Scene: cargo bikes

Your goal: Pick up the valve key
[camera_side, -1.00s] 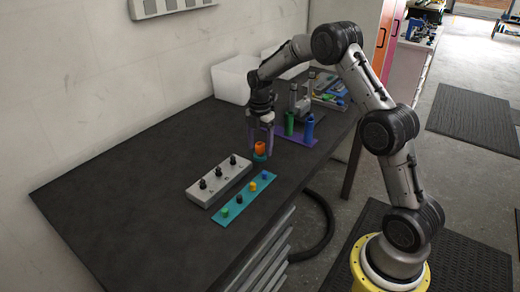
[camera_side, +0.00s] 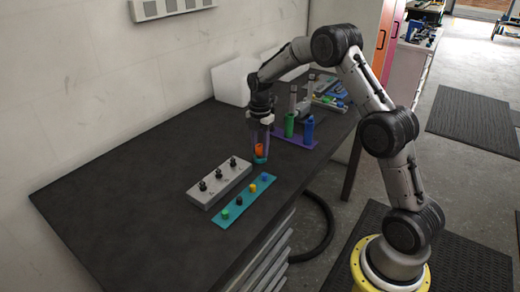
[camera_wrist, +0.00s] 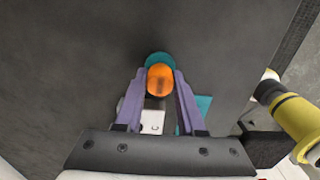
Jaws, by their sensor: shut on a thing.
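The valve key appears to be the orange round piece (camera_side: 259,149) with a teal round part (camera_side: 260,160) at its bottom, upright on the dark bench. In the wrist view the orange top (camera_wrist: 160,79) lies between the purple fingers, with the teal part (camera_wrist: 158,59) showing behind it. My gripper (camera_side: 260,154) points down and is shut on the orange piece, low over the bench. It also shows in the wrist view (camera_wrist: 159,82). Whether the piece touches the bench is hard to tell.
A grey block with black knobs (camera_side: 219,183) and a teal strip with small coloured pegs (camera_side: 243,202) lie in front. A purple plate with green (camera_side: 289,125) and blue (camera_side: 309,130) cylinders stands to the right. The bench's left part is clear.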

